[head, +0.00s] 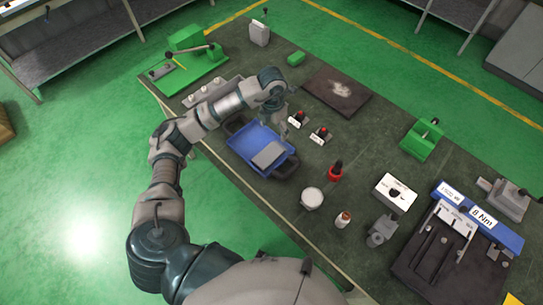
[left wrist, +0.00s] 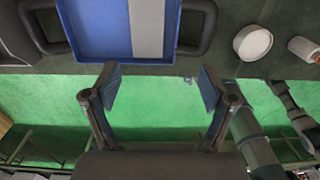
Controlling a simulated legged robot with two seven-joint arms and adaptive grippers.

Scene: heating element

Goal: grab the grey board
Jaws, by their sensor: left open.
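The grey board (head: 269,154) lies in the blue tray (head: 243,146) on the workbench, toward the tray's right end. In the left wrist view the board (left wrist: 147,28) is a light grey strip against the tray's blue floor (left wrist: 100,30), cut off by the top edge. My left gripper (head: 277,112) is above the bench just behind the tray in the head view. In the left wrist view its fingers (left wrist: 155,88) are spread wide with nothing between them, apart from the board. My right gripper is in neither view.
The tray has dark handles (head: 286,168). Red-topped switches (head: 320,136), a red-based part (head: 335,172), a white round container (head: 312,198) and a small bottle (head: 343,219) stand nearby. A dark plate (head: 330,84) lies behind. Green fixtures (head: 422,138) stand farther off.

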